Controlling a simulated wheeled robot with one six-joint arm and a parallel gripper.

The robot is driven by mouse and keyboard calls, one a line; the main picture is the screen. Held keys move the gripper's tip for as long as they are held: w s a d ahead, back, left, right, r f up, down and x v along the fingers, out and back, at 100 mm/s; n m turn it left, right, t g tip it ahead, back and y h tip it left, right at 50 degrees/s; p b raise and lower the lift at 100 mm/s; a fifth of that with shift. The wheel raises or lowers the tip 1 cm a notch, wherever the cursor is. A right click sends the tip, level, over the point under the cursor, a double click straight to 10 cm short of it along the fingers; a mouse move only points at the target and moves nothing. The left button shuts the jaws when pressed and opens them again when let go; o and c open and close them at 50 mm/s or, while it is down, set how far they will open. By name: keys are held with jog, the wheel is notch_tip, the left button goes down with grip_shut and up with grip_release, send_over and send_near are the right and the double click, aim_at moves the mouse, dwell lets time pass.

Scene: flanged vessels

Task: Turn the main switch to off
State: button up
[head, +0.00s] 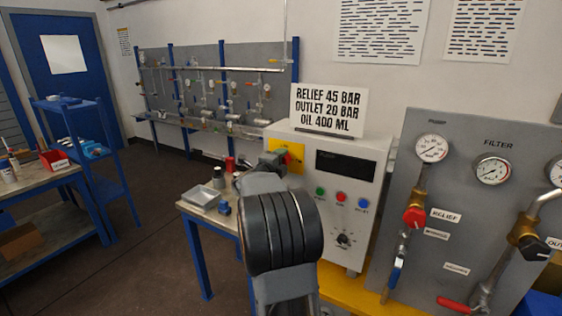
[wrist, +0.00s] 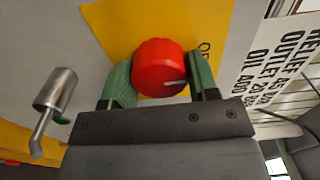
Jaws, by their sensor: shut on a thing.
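The main switch is a round red knob (wrist: 160,68) with a pale pointer line, on a yellow plate (wrist: 108,22). The yellow plate also shows on the control box in the head view (head: 296,152). In the wrist view my gripper (wrist: 160,82) has its green-padded fingers shut on the red knob, one on each side. The pointer line faces the right finger. Lettering on the plate is mostly hidden by that finger. In the head view my arm hides most of the gripper and knob.
The control box (head: 368,208) carries a dark display, coloured buttons and a black selector knob. A sign (head: 329,108) stands on top. A grey panel (head: 455,170) with gauges and valves is at right. A metal padlock-like part (wrist: 55,90) hangs left of the gripper in the wrist view.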

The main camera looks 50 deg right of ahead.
dwell(0.4)
jog(key=o, duration=0.9)
jog(key=b+v, duration=0.2)
jog(key=v, duration=1.2)
jog(key=shift+b, duration=0.4)
